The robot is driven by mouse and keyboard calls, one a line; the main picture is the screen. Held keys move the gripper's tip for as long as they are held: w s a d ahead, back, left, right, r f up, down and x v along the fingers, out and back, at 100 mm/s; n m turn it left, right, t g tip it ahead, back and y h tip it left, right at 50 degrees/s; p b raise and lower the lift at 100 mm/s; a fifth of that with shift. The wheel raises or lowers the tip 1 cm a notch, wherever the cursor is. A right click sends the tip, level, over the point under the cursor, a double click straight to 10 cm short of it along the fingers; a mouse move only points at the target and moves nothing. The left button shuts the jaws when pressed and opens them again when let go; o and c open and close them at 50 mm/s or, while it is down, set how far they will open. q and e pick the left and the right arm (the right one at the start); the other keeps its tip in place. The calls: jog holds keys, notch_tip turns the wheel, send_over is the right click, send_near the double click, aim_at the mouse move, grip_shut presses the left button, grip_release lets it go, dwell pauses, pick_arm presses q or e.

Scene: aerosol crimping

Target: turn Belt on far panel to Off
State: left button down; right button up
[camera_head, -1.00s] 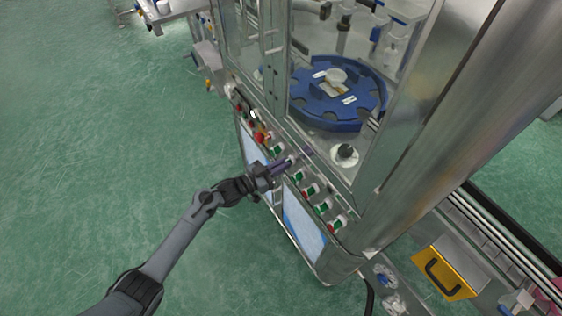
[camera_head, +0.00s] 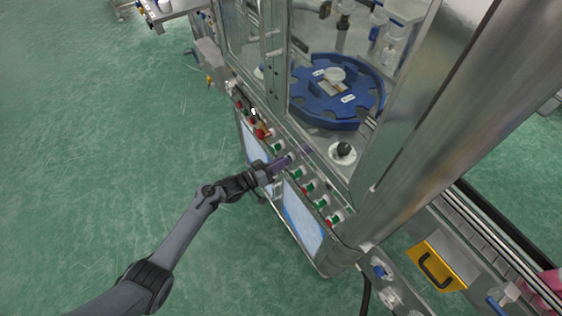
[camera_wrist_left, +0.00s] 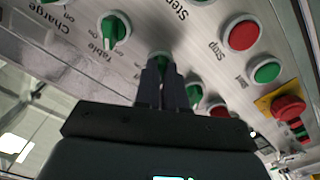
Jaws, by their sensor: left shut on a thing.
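The long panel (camera_head: 313,213) on the front of the machine carries a row of green and red controls. In the left wrist view the panel (camera_wrist_left: 135,70) shows a green knob labelled Table (camera_wrist_left: 114,30) and a red Stop button (camera_wrist_left: 241,35). My left gripper (camera_head: 284,163) reaches the panel mid-row, its jaws closed on a green knob. In the left wrist view my gripper (camera_wrist_left: 165,75) has its fingers around that green knob (camera_wrist_left: 160,58), which is mostly hidden. I cannot read its label. My right gripper is not in view.
A red knob on a yellow plate (camera_wrist_left: 286,107) sits to the right in the wrist view. Behind the glass is a blue round table (camera_head: 337,97). The green floor (camera_head: 120,140) on the left is clear.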

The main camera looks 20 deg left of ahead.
pick_arm(q)
jog(key=c, duration=1.2)
grip_release()
jog(key=shift+p+v, duration=0.7)
jog(key=shift+v, duration=4.75)
jog(key=shift+s+f, duration=0.1)
